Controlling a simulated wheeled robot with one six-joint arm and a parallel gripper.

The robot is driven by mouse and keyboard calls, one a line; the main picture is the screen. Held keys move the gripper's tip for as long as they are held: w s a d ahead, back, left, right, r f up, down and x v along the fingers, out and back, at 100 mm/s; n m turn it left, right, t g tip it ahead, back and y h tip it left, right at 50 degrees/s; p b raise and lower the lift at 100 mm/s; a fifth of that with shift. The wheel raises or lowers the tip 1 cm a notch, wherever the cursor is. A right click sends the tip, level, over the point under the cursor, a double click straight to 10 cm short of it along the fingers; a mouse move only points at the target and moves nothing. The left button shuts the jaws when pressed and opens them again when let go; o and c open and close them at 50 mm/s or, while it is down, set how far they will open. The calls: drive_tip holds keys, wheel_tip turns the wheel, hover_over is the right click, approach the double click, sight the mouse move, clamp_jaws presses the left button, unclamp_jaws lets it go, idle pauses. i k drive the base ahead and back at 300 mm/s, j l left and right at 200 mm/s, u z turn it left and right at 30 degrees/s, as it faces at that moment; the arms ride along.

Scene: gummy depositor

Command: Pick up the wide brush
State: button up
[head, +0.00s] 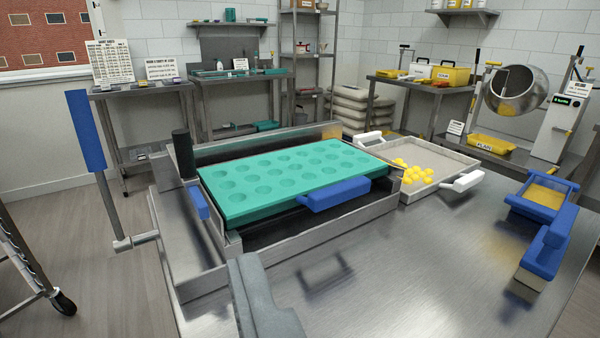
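The wide brush (548,246) appears to be the blue-handled tool with a pale block of bristles at its lower end. It is at the right of the steel table, near the right edge, bristle side down. A grey piece at the bottom centre looks like part of my gripper (262,302). It is far to the left of the brush and apart from it. Its two fingertips cannot be made out, so its opening is not clear. No object shows in it.
A teal mould (290,178) with round hollows sits in the steel depositor, which has a blue front handle (335,194). A white-handled tray (452,165) holds yellow pieces. A blue-rimmed box (517,206) stands behind the brush. The steel table (420,265) is clear between depositor and brush.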

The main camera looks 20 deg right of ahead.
sight(539, 264)
drive_tip(key=z, duration=1.6)
